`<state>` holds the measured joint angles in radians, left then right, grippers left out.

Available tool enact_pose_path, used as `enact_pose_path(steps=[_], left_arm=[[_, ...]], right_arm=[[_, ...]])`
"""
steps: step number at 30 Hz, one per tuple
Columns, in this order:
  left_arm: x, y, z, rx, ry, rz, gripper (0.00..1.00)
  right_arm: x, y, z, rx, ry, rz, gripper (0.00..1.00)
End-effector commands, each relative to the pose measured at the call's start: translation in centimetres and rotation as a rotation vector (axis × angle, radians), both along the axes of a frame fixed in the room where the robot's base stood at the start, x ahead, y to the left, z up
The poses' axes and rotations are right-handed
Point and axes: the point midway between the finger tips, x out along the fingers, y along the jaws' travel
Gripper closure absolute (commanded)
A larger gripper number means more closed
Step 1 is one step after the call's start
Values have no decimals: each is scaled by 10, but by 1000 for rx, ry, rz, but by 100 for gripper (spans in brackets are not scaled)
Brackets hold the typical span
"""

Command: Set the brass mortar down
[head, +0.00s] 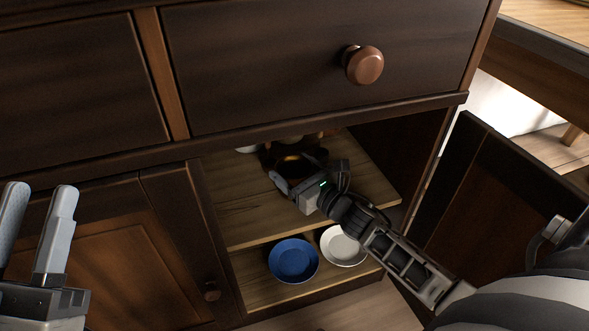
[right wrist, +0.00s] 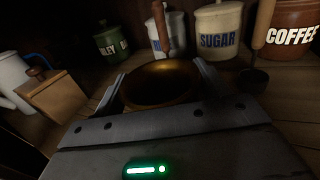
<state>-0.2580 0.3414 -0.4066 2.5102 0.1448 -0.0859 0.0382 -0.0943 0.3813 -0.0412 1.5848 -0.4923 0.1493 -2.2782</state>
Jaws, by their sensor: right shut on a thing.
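The brass mortar (right wrist: 158,84) sits between the fingers of my right gripper (right wrist: 160,75) in the right wrist view, with its round golden rim facing up. In the head view the mortar (head: 291,163) is a dark, partly hidden shape inside the open cupboard, above the upper shelf (head: 240,215). My right gripper (head: 298,176) reaches in there and is shut on it. I cannot tell whether the mortar's base touches the shelf. My left gripper (head: 39,200) is open and empty at the lower left, in front of a closed cupboard door.
Behind the mortar stand a green canister (right wrist: 111,43), a SUGAR canister (right wrist: 218,32) and a COFFEE canister (right wrist: 291,35). A wooden box (right wrist: 57,97) is at left. A blue bowl (head: 293,261) and white bowl (head: 342,246) are below. The open door (head: 485,190) is at right.

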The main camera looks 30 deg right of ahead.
Motion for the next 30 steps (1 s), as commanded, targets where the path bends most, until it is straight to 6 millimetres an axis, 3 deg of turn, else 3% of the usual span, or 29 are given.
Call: enact_pose_path(steps=[1, 3, 14, 30], left_arm=[[0, 0, 2, 3, -13, 0, 64], [0, 0, 2, 3, -12, 0, 64], [1, -1, 3, -2, 8, -6, 64], [0, -2, -43, -91, 398, -39, 64]], right_arm=[[0, 0, -1, 0, 0, 0, 20], [0, 0, 0, 0, 0, 0, 4], [-1, 0, 3, 1, 1, 0, 4], [-102, -16, 2, 3, 2, -2, 4]])
